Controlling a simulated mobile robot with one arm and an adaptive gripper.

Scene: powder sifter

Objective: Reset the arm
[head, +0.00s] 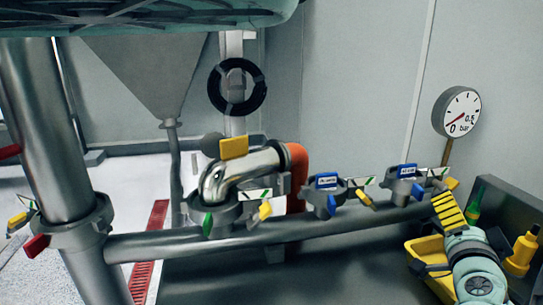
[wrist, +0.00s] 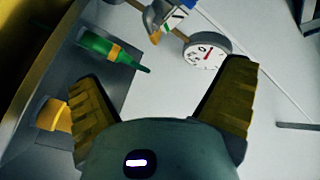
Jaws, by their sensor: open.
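My gripper (head: 452,222) is at the lower right of the head view, with ridged yellow fingers on a teal body. In the wrist view my gripper (wrist: 162,72) has its two fingers spread wide apart, with nothing held between them.
A dark tray (head: 512,208) at the right holds a green bottle (head: 475,204) and a yellow bottle (head: 522,253). A yellow container (head: 426,252) is beside my gripper. A horizontal pipe (head: 290,233) carries several clamps and a bent pipe (head: 240,170).

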